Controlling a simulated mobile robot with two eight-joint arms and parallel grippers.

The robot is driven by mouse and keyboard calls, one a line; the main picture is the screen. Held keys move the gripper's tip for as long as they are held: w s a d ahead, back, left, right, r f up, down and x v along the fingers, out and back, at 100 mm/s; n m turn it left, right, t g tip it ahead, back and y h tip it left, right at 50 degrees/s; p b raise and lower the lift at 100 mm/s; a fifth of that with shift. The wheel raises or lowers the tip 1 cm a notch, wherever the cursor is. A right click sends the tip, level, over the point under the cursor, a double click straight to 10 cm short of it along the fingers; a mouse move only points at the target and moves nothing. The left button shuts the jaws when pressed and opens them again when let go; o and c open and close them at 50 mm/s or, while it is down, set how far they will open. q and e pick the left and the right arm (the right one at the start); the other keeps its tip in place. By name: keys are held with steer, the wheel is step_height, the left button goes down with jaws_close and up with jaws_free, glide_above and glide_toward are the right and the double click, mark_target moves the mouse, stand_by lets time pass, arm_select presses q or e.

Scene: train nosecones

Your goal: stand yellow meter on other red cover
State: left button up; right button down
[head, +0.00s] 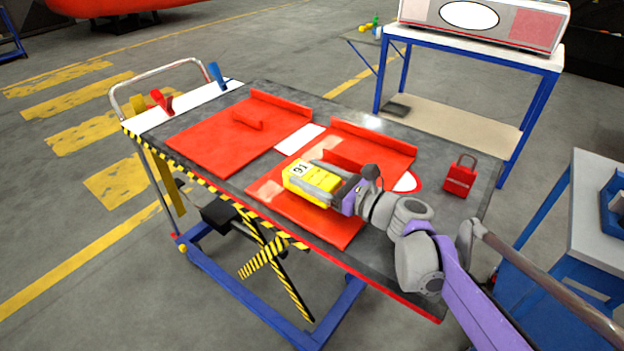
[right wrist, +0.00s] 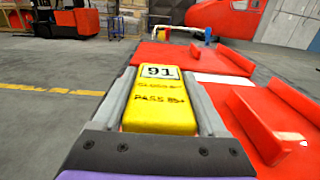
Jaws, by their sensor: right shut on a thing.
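The yellow meter (head: 297,178), marked 91, is held between the fingers of my right gripper (head: 318,184). It also shows in the right wrist view (right wrist: 160,100), with a finger along each side. My right gripper is shut on it, over the nearer red cover (head: 335,225). I cannot tell whether the meter touches that cover. The other red cover (head: 205,140) lies flat to the left on the same table, with a raised handle and a raised back edge. It also shows in the right wrist view (right wrist: 190,58). My left gripper is not in view.
The dark lift table (head: 458,215) has a striped edge. A red padlock (head: 461,176) stands at its right. Red (head: 161,101) and blue (head: 217,76) clamps sit at the far left end. A blue-legged bench (head: 480,55) stands behind. The other cover's top is mostly clear.

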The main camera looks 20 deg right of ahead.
steer(key=shift+f, duration=0.4)
steer(key=shift+f, duration=0.15)
jaws_free()
steer(key=shift+s+d+r, duration=0.1)
steer(key=shift+r, duration=0.1)
steer(key=p+v, duration=0.1)
steer(key=v, duration=1)
steer(key=shift+s+d, duration=0.25)
steer(key=shift+s, duration=0.05)
